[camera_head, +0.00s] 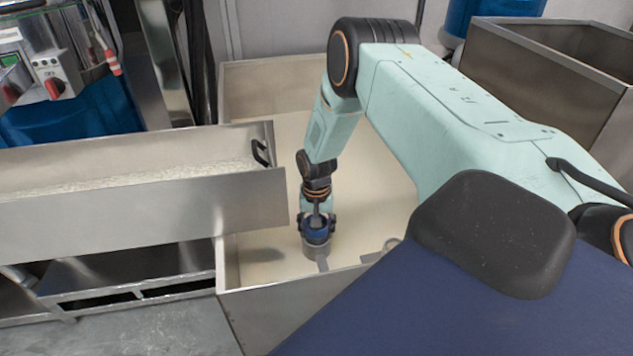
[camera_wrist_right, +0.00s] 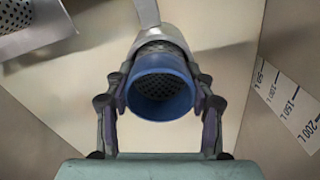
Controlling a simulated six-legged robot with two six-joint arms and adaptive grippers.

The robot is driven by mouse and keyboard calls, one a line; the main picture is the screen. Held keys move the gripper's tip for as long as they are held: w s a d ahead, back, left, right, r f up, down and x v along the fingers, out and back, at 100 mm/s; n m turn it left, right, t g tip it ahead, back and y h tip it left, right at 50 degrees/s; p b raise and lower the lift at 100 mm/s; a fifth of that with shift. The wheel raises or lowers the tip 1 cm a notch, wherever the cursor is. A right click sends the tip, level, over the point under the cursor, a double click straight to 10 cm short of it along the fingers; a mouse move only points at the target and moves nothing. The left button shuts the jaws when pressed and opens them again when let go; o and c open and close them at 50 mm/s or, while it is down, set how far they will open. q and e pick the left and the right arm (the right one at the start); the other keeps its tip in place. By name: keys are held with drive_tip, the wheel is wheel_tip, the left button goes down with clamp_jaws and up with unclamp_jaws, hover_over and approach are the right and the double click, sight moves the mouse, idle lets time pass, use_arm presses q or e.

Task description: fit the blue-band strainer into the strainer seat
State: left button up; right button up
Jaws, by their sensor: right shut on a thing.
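The blue-band strainer (camera_wrist_right: 158,82) has a wide blue collar and a perforated metal body below it. It also shows in the head view (camera_head: 317,236), low in the bin. My right gripper (camera_head: 318,222) is shut on its blue band, with one finger on each side in the wrist view (camera_wrist_right: 160,88). The strainer seat (camera_head: 316,252) is a grey metal ring on a flat bar, directly beneath the strainer. In the wrist view the seat (camera_wrist_right: 176,33) rings the perforated body; how deep the strainer sits is hidden. My left gripper is out of view.
The seat stands inside a large pale bin (camera_head: 262,92) with a volume scale (camera_wrist_right: 290,105) on one wall. A long metal trough (camera_head: 120,215) lies to the left, its end over the bin. Another perforated metal piece (camera_wrist_right: 30,22) shows at the wrist view's upper left.

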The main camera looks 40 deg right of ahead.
drive_tip(key=o, duration=1.3)
wheel_tip(320, 180, up, 12)
idle(0.4)
wheel_tip(320, 180, down, 12)
drive_tip(key=shift+r, duration=0.25)
idle(0.5)
idle(0.3)
